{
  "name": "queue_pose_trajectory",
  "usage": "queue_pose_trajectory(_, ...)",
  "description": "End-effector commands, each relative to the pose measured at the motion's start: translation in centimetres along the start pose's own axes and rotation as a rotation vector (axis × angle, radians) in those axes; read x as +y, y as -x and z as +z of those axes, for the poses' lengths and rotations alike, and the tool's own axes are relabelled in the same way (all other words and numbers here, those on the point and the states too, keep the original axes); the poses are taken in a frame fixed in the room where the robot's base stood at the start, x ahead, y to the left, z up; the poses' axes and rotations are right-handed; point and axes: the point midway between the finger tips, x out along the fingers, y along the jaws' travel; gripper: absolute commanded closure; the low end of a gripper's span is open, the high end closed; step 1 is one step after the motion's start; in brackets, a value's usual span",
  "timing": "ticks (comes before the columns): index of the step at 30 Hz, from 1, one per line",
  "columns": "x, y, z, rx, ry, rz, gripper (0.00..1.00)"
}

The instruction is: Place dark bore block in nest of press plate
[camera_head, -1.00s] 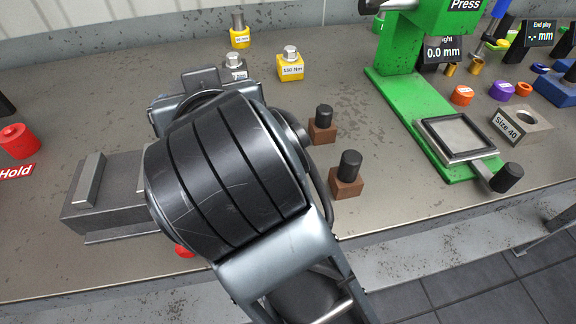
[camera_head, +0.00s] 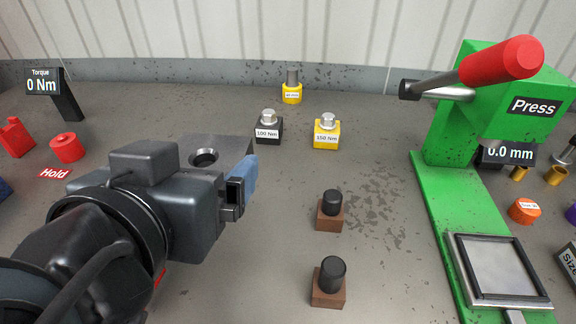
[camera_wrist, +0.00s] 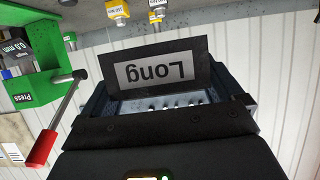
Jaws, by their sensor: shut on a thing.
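My gripper (camera_head: 240,190) is at left centre in the head view, its blue-tipped finger pointing right. It is shut on the dark bore block (camera_head: 222,148), a dark grey block with a round bore in its top, partly hidden behind the gripper. The press plate (camera_head: 450,215) is the green base of the press at right. Its nest (camera_head: 497,265), a dark-rimmed square with a bright floor, is empty. The block is far left of it, apart.
The green press (camera_head: 505,110) with a red-ended lever (camera_head: 500,60) stands over the plate's back. Two brown blocks with black knobs (camera_head: 332,208) (camera_head: 329,282) stand between gripper and press. Yellow (camera_head: 326,131) and black (camera_head: 268,128) torque pieces stand behind. A labelled block (camera_head: 568,262) is at the right edge.

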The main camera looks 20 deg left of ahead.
Motion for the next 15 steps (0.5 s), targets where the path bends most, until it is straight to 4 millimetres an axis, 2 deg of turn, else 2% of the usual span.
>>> queue_pose_trajectory(3,0.0,0.0,-0.1,0.005,-0.002,-0.001,0.86)
queue_pose_trajectory(7,0.0,-0.5,1.1,0.003,0.001,0.0,0.86)
queue_pose_trajectory(15,0.0,-2.5,6.1,0.0,0.003,-0.001,0.86)
